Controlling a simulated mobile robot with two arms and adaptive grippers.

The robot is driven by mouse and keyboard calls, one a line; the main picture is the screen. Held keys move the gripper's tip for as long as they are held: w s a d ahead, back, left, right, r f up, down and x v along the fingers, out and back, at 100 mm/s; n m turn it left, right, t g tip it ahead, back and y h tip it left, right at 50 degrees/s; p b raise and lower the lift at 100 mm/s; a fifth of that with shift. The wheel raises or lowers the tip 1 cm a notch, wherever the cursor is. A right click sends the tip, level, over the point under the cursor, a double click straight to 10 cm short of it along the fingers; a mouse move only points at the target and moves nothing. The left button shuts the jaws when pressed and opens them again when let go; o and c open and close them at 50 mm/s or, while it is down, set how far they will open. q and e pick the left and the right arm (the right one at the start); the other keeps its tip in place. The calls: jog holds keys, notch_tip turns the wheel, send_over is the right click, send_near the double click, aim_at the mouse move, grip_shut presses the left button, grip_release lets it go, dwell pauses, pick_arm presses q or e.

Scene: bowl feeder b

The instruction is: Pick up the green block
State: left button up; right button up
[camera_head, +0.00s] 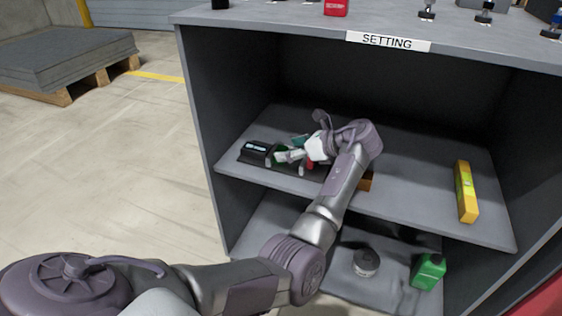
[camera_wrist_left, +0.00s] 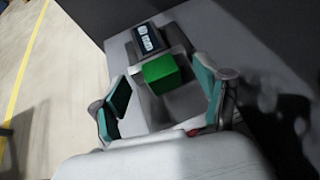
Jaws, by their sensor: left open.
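In the head view, the block (camera_head: 281,151) is partly hidden by my left gripper on the cabinet's upper shelf (camera_head: 420,190). My left gripper (camera_wrist_left: 162,92) is open, with one teal-padded finger on each side of the block's line and a gap to both. The block lies near and slightly beyond the fingertips. My right gripper is not in view.
The holder's black display unit (camera_head: 256,147) is at the shelf's left. A yellow level (camera_head: 466,191) stands at the right. A green canister (camera_head: 428,271) and a dark round tin (camera_head: 366,262) are on the lower shelf.

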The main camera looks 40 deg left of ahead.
pick_arm(q)
jog(key=shift+a+f, duration=0.35)
jog(key=shift+a, duration=0.3)
jog(key=c, duration=1.3)
jog(key=shift+r, duration=0.15)
jog(key=shift+c, duration=0.2)
